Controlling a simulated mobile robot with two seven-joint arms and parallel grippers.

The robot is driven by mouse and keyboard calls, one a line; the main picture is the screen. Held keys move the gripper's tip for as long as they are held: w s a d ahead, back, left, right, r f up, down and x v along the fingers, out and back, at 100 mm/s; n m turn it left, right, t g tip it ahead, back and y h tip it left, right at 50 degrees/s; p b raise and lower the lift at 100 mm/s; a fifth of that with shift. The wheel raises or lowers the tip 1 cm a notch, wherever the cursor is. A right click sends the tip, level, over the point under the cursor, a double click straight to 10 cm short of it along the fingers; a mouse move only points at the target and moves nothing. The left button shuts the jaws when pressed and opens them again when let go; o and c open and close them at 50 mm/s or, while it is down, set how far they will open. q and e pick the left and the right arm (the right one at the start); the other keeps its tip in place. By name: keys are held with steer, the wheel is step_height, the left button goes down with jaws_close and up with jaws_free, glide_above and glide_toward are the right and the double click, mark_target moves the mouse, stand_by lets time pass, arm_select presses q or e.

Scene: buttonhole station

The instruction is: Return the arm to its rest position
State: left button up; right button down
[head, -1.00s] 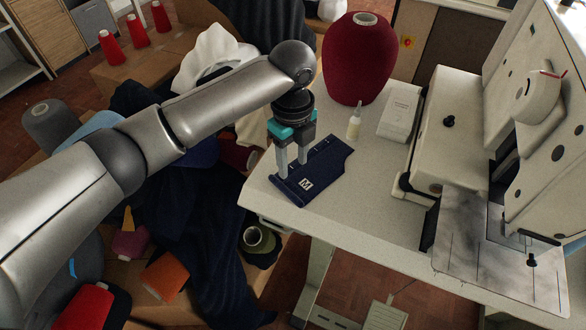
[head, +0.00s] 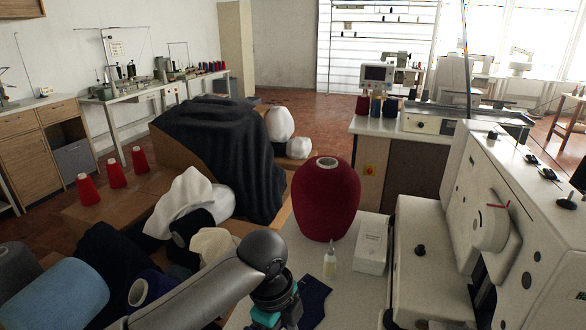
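My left arm (head: 200,295) comes in along the bottom of the head view and ends at a dark rounded wrist joint. Below that joint, the dark and teal body of my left gripper (head: 277,308) is at the bottom edge. Its fingers are cut off by the frame, so I cannot see whether they are open or hold anything. A navy fabric piece (head: 315,298) lies on the pale table just right of the gripper, partly cut off. Its white label is out of view. My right gripper is not in view.
A big dark red yarn cone (head: 325,205), a small bottle (head: 330,262) and a white box (head: 371,245) stand beyond the gripper. The buttonhole machine (head: 435,265) fills the right. Boxes with yarn and fabric (head: 190,205) crowd the left.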

arm_select(q)
steer(key=s+f+n+t+h, duration=0.2)
steer(key=s+f+n, duration=0.2)
steer(key=s+n, duration=0.5)
steer(key=s+a+f+n+t+y, duration=0.1)
steer(key=s+a+n+y, duration=0.1)
steer(key=s+a+n, duration=0.4)
steer(key=s+a+n+y, duration=0.2)
steer(key=s+a+n, duration=0.2)
steer(key=a+n, duration=0.4)
step_height(320, 180, down, 21)
steer(key=s+m+g, duration=0.1)
steer(key=s+a+f+g, duration=0.1)
steer(key=s+a+f, duration=0.2)
steer(key=s+f, duration=1.2)
steer(key=shift+s, duration=0.2)
